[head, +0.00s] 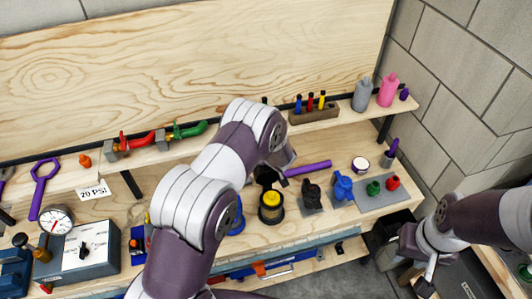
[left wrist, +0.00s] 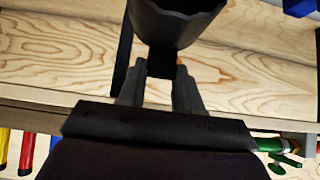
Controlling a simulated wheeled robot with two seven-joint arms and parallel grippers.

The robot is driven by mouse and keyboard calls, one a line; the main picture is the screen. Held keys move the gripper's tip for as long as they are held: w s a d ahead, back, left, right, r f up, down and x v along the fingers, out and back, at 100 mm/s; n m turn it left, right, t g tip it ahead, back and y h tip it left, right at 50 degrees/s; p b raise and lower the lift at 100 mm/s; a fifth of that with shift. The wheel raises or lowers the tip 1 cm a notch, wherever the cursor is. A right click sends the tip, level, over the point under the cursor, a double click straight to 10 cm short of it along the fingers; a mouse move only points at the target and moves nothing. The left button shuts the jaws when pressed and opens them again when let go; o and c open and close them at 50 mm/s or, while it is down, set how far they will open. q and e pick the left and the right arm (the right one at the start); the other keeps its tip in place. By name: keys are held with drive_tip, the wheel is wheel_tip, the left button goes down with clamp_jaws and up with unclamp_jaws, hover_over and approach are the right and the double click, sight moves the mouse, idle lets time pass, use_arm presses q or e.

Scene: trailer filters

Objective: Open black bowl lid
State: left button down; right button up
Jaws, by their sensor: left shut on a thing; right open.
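In the left wrist view a black cup-shaped part (left wrist: 178,22) fills the top centre. My left gripper (left wrist: 160,85) is shut on its narrow black tab; I cannot tell whether this part is the bowl or its lid. In the head view my left arm hides most of that gripper, and a small dark piece (head: 266,174) shows by its end. Just below stands a round black container with a yellow top (head: 271,199), upright on the bench. My right gripper (head: 428,274) is open and empty at the lower right, away from the bench objects.
The bench also holds a blue fitting (head: 343,186), a black fitting (head: 312,194), a purple bar (head: 308,168) and a grey mat (head: 384,200) with green and red knobs. A shelf above carries a screwdriver block (head: 314,114) and bottles (head: 388,90). A gauge box (head: 84,249) stands left.

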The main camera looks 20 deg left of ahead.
use_arm(q)
drive_tip(key=shift+w+a+r, duration=0.1)
drive_tip(key=shift+w+r, duration=0.15)
drive_tip(key=shift+r, duration=0.05)
drive_tip(key=c, duration=0.8)
unclamp_jaws()
drive_tip(key=shift+o, duration=0.2)
drive_tip(key=shift+s+f, duration=0.1)
drive_tip(key=shift+f, duration=0.05)
drive_tip(key=b+v, duration=0.2)
drive_tip(key=v, duration=1)
drive_tip(key=shift+s, duration=0.25)
